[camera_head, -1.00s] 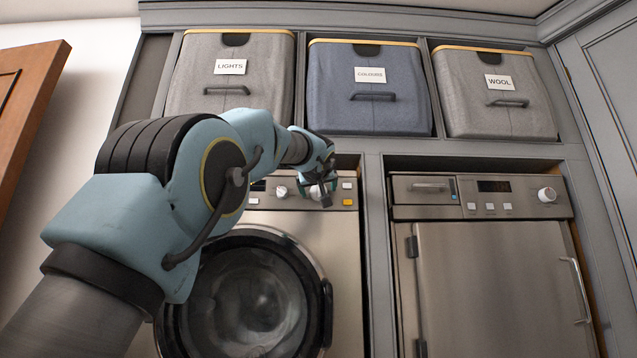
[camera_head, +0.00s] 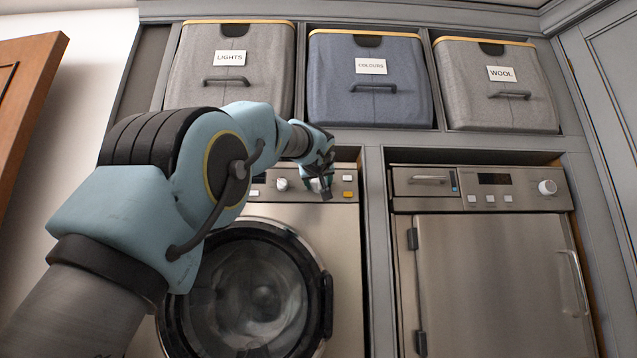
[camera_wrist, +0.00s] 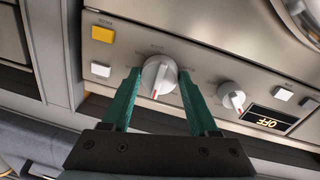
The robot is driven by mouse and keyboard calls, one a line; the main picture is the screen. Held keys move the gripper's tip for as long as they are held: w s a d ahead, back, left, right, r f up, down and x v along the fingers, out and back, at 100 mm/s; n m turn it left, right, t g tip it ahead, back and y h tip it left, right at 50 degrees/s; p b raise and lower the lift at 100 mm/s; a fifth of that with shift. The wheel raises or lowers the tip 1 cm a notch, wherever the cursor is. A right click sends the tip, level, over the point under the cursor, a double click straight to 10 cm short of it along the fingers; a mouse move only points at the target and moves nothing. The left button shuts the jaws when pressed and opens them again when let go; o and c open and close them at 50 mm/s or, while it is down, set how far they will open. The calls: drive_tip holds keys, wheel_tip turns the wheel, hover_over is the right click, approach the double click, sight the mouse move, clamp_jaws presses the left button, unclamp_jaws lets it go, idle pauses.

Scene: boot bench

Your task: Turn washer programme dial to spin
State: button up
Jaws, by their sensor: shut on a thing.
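The washer (camera_head: 345,260) stands behind my arm, its control panel along the top. In the wrist view, a round silver dial (camera_wrist: 160,74) with a red pointer mark sits between the two green fingers of my gripper (camera_wrist: 158,88), which is shut on it. The print around this dial is too small to read. A second silver dial (camera_wrist: 231,96) with a red mark is beside it, and the display (camera_wrist: 267,119) reads OFF, upside down in this view. In the head view my gripper (camera_head: 325,188) is at the panel and hides most of the held dial; the other dial (camera_head: 282,184) shows to its left.
Yellow (camera_wrist: 102,34) and white (camera_wrist: 100,70) buttons are close by the held dial. A second appliance (camera_head: 490,270) with its own dial (camera_head: 547,187) stands right of the washer. Bins labelled LIGHTS (camera_head: 235,100), COLOURS (camera_head: 370,108) and WOOL (camera_head: 500,105) sit above.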

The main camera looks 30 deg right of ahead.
drive_tip(key=shift+c, duration=1)
drive_tip(key=shift+f+n, duration=0.1)
drive_tip(key=shift+n, duration=0.2)
drive_tip(key=n+b, duration=0.2)
drive_tip(key=b, duration=0.1)
drive_tip(key=shift+f+n, duration=0.15)
drive_tip(key=shift+n, duration=0.15)
drive_tip(key=n+b, duration=0.1)
drive_tip(key=n, duration=0.2)
drive_tip(key=shift+n+t+b, duration=0.3)
drive_tip(key=shift+b, duration=0.1)
drive_tip(key=shift+d+n+t+y+b, duration=0.15)
drive_tip(key=shift+n+b, duration=0.25)
drive_tip(key=shift+n, duration=2.05)
drive_tip(key=shift+n+t+y+b, duration=0.15)
drive_tip(key=shift+n+t+b, duration=0.2)
drive_tip(key=shift+n, duration=2.1)
drive_tip(key=shift+r, duration=0.2)
